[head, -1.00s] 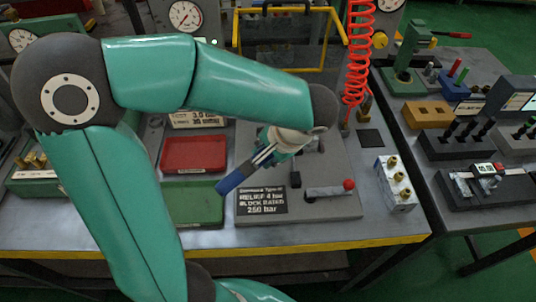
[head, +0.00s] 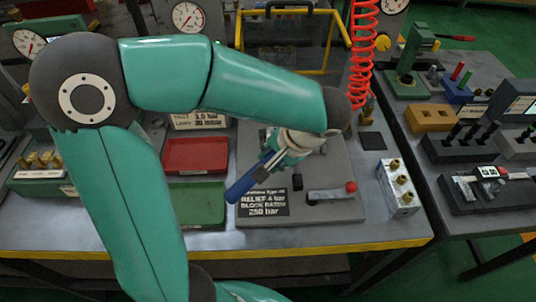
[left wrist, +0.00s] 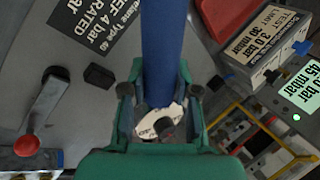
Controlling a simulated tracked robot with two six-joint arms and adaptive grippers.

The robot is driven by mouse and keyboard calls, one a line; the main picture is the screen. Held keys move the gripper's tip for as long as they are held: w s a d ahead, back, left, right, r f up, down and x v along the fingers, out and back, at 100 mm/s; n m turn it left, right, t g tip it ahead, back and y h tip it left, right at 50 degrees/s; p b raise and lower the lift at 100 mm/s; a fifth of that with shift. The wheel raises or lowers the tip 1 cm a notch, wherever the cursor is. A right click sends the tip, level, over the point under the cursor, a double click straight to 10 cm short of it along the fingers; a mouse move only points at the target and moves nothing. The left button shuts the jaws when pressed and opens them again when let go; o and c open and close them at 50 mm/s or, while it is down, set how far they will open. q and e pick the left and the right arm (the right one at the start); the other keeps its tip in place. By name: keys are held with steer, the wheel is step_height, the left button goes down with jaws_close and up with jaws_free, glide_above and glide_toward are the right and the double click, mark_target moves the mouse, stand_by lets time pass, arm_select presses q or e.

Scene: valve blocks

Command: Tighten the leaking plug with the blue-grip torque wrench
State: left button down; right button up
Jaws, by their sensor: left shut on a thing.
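My left gripper (head: 278,157) is shut on the blue grip of the torque wrench (head: 243,188), above the grey plate (head: 340,205). The grip tilts down toward the lower left in the head view. In the left wrist view the grip (left wrist: 162,45) runs up between the fingers (left wrist: 160,92). A pale part with a dark round knob (left wrist: 165,127) shows below the fingers there; I cannot tell what it is. The wrench's working end is hidden by my gripper and arm. I cannot make out which plug leaks. My right gripper is not in view.
A red-knobbed lever (head: 332,193) and a black label plate (head: 265,204) are on the grey plate. A silver block with brass fittings (head: 402,198) stands to the right. Red (head: 195,155) and green (head: 195,204) trays lie left. A red coiled hose (head: 363,65) hangs behind.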

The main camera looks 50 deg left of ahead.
arm_select(q)
steer(key=shift+d, duration=0.35)
steer(key=shift+r, duration=0.1)
steer(key=shift+r+p, duration=3)
steer(key=shift+r, duration=0.85)
steer(key=shift+f, duration=0.15)
